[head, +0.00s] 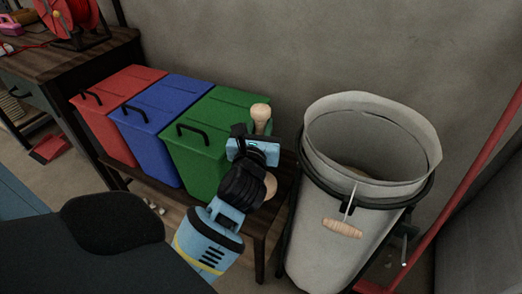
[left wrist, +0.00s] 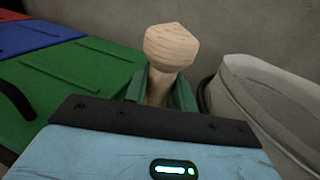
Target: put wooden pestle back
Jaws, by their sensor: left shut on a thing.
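The wooden pestle (head: 261,112) is pale, with a knobbed upper end above my left gripper and a rounded part showing below it. My left gripper (head: 259,137) is shut on its shaft, beside the green bin's right side and over the wooden bench. In the left wrist view the pestle (left wrist: 168,46) stands about upright between the green fingers (left wrist: 163,94). Its lower part is hidden there by the gripper body. I cannot tell whether its lower end touches the bench. My right gripper is in neither view.
Red (head: 101,125), blue (head: 145,140) and green (head: 193,160) lidded bins stand on the wooden bench (head: 262,222). A tall pale lined bin (head: 325,238), with a wooden-handled tool (head: 343,229) on its front, stands to the right. A red pole (head: 457,205) slants beyond it. A wall is behind.

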